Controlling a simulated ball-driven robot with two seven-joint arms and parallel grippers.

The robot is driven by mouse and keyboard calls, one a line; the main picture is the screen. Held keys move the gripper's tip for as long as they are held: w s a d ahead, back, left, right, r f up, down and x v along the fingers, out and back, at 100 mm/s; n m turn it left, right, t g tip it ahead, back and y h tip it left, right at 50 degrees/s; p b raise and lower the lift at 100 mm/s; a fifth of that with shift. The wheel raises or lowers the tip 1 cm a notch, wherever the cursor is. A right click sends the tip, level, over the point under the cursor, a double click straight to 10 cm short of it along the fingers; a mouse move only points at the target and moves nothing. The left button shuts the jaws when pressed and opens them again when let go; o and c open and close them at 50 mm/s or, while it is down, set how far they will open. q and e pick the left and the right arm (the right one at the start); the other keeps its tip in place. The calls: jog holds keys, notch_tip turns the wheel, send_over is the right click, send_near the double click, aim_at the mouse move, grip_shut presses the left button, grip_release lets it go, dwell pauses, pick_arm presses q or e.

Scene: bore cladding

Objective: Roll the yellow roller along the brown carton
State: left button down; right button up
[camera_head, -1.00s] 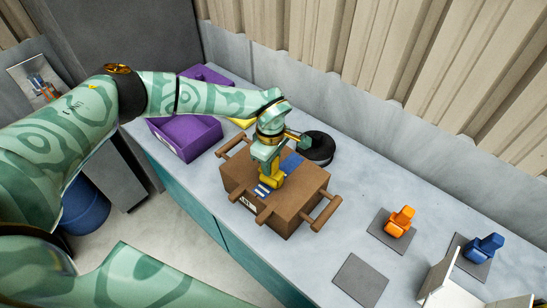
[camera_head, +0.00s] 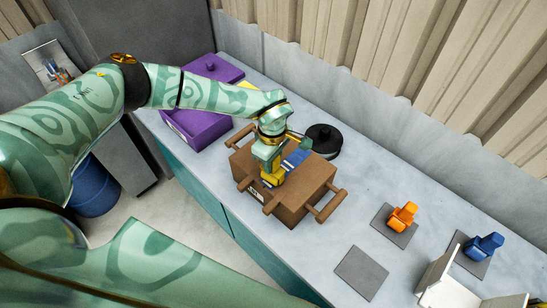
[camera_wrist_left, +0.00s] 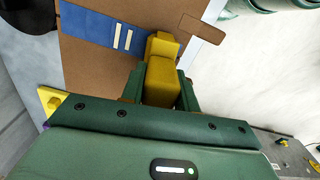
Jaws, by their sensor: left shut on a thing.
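The brown carton (camera_head: 304,190) stands on the counter, with brown handles sticking out at its ends and a blue strip (camera_head: 294,160) across its top. My left gripper (camera_head: 270,176) is over the near left part of the carton top and is shut on the yellow roller (camera_wrist_left: 162,72). In the left wrist view the roller sits between the green fingers, over the carton top beside the blue strip (camera_wrist_left: 88,27) with its two pale bars. Whether the roller touches the carton cannot be told. My right gripper is not in view.
A purple box (camera_head: 198,124) stands behind left and a round black object (camera_head: 323,137) behind the carton. To the right are an orange object (camera_head: 403,215) and a blue object (camera_head: 485,246) on grey pads, an empty grey pad (camera_head: 361,272) and a white holder (camera_head: 447,284).

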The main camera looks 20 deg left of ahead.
pick_arm(q)
jog(key=shift+s+a+p, duration=0.3)
jog(key=shift+s+p, duration=0.35)
jog(key=shift+s, duration=0.25)
jog(key=shift+s+f, duration=0.1)
jog(key=shift+s, duration=0.2)
jog(key=shift+f, duration=0.1)
jog(key=shift+w+b, duration=0.3)
jog(key=shift+w, duration=0.05)
jog(key=shift+w+d+b, duration=0.3)
jog(key=shift+w+b, duration=0.05)
jog(key=shift+w, duration=0.4)
jog(key=shift+w+r, duration=0.25)
jog(key=shift+w, duration=0.05)
jog(key=shift+w+d, duration=0.1)
